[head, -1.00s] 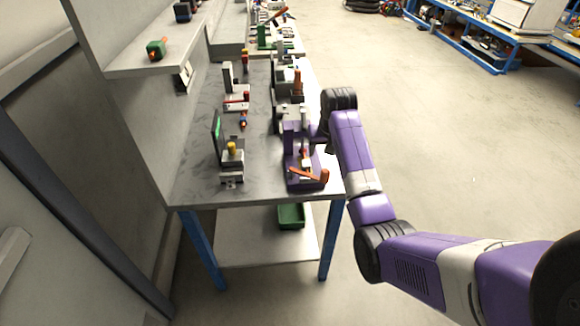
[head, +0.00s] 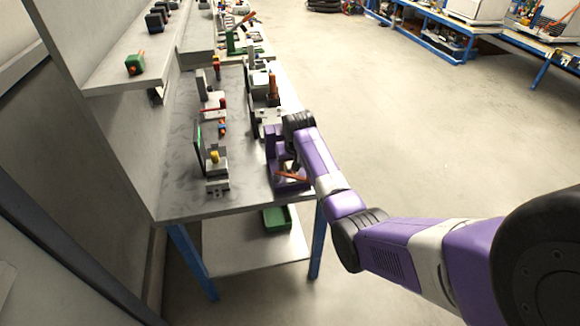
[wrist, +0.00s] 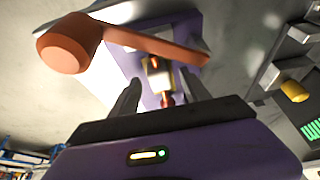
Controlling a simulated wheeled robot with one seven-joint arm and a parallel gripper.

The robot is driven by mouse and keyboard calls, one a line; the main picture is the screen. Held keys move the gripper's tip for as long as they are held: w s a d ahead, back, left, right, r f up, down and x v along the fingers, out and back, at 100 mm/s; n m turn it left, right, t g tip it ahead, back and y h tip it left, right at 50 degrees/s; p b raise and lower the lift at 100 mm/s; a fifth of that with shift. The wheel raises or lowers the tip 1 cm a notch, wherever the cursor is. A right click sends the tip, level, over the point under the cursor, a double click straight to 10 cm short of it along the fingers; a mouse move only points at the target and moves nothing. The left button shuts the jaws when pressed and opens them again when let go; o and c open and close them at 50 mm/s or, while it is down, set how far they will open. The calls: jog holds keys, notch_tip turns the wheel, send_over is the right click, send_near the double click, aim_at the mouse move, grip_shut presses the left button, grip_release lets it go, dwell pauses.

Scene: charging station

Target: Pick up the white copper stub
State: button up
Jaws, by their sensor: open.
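A small white piece with copper-coloured ends (wrist: 158,76), which looks like the white copper stub, shows in the wrist view against a purple fixture (wrist: 187,28). A red part lies just below it in the picture. My gripper (wrist: 158,86) is open, with one finger on either side of this piece. I cannot tell whether the fingers touch it. An orange lever (wrist: 150,43) with a round knob crosses the view just beyond the fingertips. In the head view the purple fixture (head: 290,183) sits at the bench's near right corner, and my wrist hides the stub.
The grey bench (head: 180,205) carries other fixtures on the left, including a device with a yellow knob (head: 214,157) and an upright dark panel (head: 198,142). A green bin (head: 276,218) is on the lower shelf. Open floor lies to the right.

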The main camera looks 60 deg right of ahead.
jog(key=shift+f, duration=0.2)
jog(key=shift+d, duration=0.1)
grip_shut()
jog(key=shift+r, duration=0.1)
